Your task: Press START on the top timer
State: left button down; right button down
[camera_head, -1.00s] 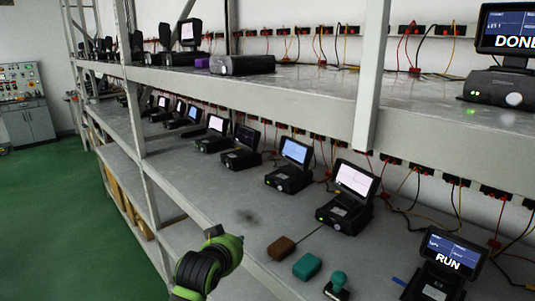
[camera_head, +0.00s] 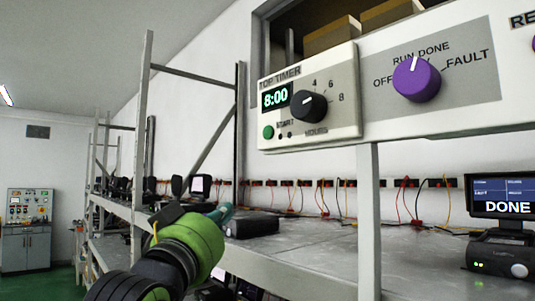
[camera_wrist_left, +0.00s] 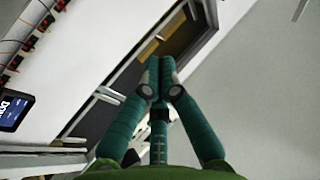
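The top timer (camera_head: 330,125) is a pale box on the upper beam, labelled TOP TIMER. Its green display (camera_head: 276,97) reads 8:00. A round green START button (camera_head: 268,132) sits below the display at the lower left, and a black knob (camera_head: 308,105) marked with hours is to its right. My left gripper (camera_head: 222,214) is below and left of the timer in the head view, apart from the button. In the left wrist view its teal fingers (camera_wrist_left: 160,88) meet at the tips, with nothing seen between them. My right gripper is not in view.
A purple OFF/RUN/DONE/FAULT knob (camera_head: 417,80) is right of the timer. Below, the upper shelf (camera_head: 320,262) holds a black device (camera_head: 250,225) and a DONE screen (camera_head: 503,196). A grey upright (camera_head: 369,210) stands under the timer. Cartons sit above the beam.

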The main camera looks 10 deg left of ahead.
aim_at(268, 132)
pick_arm(q)
jog(key=s+r+t+h, duration=0.1)
jog(key=s+r+t, duration=0.2)
jog(key=s+r, duration=0.8)
notch_tip(268, 132, up, 2)
jog(key=shift+d, duration=0.15)
jog(key=w+d+p, duration=0.1)
jog(key=w+d, duration=0.4)
jog(key=w, duration=0.2)
jog(key=shift+d+p, duration=0.25)
jog(key=shift+p, duration=0.1)
dwell(0.9)
jog(key=shift+w+d, duration=0.25)
jog(key=shift+w, duration=0.05)
